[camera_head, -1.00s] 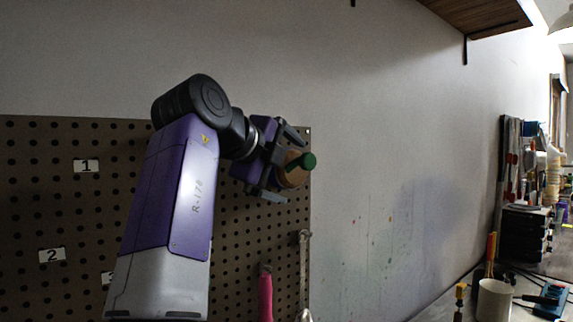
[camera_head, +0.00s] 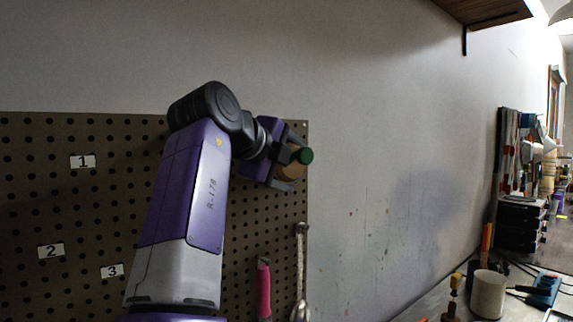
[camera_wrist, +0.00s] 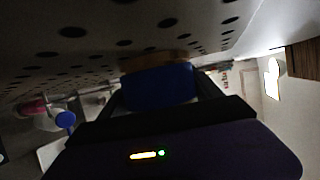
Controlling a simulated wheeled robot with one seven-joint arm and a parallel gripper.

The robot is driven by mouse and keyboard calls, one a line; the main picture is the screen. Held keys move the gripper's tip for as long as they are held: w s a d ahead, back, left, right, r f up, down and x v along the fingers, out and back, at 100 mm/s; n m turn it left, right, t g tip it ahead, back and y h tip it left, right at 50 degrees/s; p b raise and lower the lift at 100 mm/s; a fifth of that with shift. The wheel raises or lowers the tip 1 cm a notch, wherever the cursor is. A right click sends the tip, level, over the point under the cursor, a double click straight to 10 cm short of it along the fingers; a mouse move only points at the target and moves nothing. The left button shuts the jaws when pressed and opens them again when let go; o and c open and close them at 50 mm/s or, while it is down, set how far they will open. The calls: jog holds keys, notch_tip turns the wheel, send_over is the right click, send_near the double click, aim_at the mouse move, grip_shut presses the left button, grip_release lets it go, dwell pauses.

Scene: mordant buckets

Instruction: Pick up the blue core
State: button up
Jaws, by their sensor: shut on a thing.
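My gripper (camera_head: 287,158) is raised in front of the pegboard's right edge. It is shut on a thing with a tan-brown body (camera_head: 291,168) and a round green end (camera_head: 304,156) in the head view. In the wrist view the held thing shows a broad blue face (camera_wrist: 158,86) between the dark fingers, with a tan-brown strip beyond it. I take this as the blue core. Much of it is hidden by the fingers. I cannot tell whether it touches the pegboard.
The pegboard (camera_head: 60,185) bears number labels. A pink-handled tool (camera_head: 264,288) and a metal tool (camera_head: 301,262) hang low on it. A white cup (camera_head: 488,294) stands on the bench at right. A wooden shelf (camera_head: 485,10) is high up. The wall right of the board is clear.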

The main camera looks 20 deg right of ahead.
jog(key=shift+b, duration=0.4)
jog(key=shift+s, duration=0.25)
jog(key=s+d+b, duration=0.2)
jog(key=s, duration=0.6)
jog(key=s+d+b, duration=0.3)
jog(key=s, duration=0.5)
jog(key=shift+s+d+r, duration=0.2)
jog(key=shift+s+d, duration=0.05)
jog(key=shift+s, duration=0.05)
jog(key=shift+s, duration=0.1)
jog(key=s+d+b, duration=0.1)
jog(key=s+d, duration=0.1)
jog(key=s, duration=0.5)
jog(key=shift+d+b, duration=0.15)
jog(key=shift+b, duration=0.15)
dwell(0.4)
dwell(0.5)
